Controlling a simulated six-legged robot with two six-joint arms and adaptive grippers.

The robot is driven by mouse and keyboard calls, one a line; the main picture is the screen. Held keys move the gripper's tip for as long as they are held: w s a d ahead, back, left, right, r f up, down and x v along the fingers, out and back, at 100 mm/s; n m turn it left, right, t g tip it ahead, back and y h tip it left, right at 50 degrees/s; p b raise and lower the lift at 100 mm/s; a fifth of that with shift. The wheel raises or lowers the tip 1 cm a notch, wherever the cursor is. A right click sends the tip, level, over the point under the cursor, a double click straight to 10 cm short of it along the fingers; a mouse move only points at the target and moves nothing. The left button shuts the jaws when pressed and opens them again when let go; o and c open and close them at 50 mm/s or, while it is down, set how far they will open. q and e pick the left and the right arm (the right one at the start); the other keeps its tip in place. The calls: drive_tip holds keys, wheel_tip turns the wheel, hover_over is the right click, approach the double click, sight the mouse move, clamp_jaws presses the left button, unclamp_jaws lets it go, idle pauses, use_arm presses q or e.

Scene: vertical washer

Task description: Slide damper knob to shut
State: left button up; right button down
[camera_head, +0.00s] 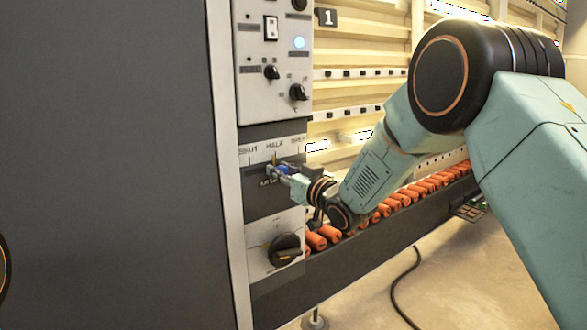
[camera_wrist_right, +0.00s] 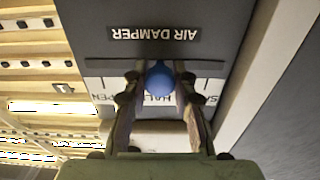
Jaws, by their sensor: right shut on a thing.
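The blue damper knob (camera_wrist_right: 160,82) sits on the dark air damper panel, in front of the HALF mark on its white scale (camera_wrist_right: 101,84). In the wrist view, which shows the lettering upside down, OPEN lies to the left and SHUT to the right. My right gripper (camera_wrist_right: 160,84) has a finger on each side of the knob and is shut on it. In the head view the right gripper (camera_head: 283,171) reaches the panel from the right, largely covering the knob. My left gripper is not in view.
Above is a control panel (camera_head: 272,98) with small knobs and a lit blue button. Below is a large black rotary knob (camera_head: 286,249). A wide grey panel (camera_head: 110,170) fills the left. Orange rollers (camera_head: 330,233) line the right side, and a cable lies on the floor.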

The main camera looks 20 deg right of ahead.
sight(261, 169)
drive_tip(key=a, duration=0.1)
drive_tip(key=s+a, duration=0.1)
drive_tip(key=a, duration=0.1)
drive_tip(key=shift+s+a, duration=0.1)
drive_tip(key=c, duration=1.1)
unclamp_jaws()
drive_tip(key=v, duration=1.2)
drive_tip(key=shift+o, duration=0.2)
